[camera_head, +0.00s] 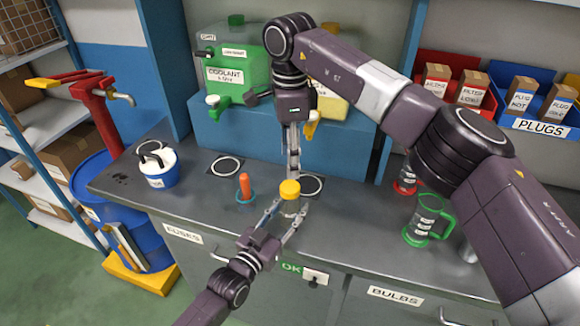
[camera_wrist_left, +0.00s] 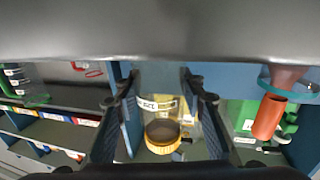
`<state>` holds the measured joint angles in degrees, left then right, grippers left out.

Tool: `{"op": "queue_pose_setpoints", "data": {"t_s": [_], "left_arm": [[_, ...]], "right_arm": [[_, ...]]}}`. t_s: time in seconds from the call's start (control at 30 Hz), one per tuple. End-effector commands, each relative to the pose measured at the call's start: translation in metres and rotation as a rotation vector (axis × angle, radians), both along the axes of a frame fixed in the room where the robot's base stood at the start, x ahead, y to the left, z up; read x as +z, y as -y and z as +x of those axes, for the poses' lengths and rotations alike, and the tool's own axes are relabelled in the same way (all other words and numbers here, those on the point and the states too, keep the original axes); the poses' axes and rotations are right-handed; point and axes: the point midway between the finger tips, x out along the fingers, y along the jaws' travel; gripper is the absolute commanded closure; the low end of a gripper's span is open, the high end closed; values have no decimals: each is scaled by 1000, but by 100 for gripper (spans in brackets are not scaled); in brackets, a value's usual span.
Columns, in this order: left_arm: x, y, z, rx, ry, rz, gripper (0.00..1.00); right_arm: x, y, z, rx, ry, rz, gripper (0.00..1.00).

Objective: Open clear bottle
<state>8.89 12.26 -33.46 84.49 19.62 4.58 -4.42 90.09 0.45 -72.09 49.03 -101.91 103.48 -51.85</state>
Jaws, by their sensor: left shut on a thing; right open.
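The clear bottle (camera_head: 288,209) with a yellow cap (camera_head: 289,187) is at the front middle of the grey bench. My left gripper (camera_head: 290,208) is shut on its body from the front. In the left wrist view the bottle (camera_wrist_left: 160,104) stands between my two fingers, with its yellow cap (camera_wrist_left: 163,135) below it in the picture. My right gripper (camera_head: 293,172) is open and points down just above the cap. Its fingers overlap in the head view, so whether they touch the cap cannot be told. The bottle's base is mostly hidden by my left gripper.
An orange-handled thing with a teal ring (camera_head: 245,187) stands just left of the bottle. A green-handled pitcher (camera_head: 425,218) stands to the right. A white-and-blue can (camera_head: 157,164) is at the left. A green coolant tank (camera_head: 238,75) stands behind on a blue stand.

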Motion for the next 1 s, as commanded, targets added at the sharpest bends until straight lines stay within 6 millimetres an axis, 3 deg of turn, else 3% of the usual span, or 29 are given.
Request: {"op": "queue_pose_setpoints", "data": {"t_s": [1.0], "left_arm": [[0, 0, 0, 0, 0, 0, 100]], "right_arm": [[0, 0, 0, -1890, -1, 0, 51]]}}
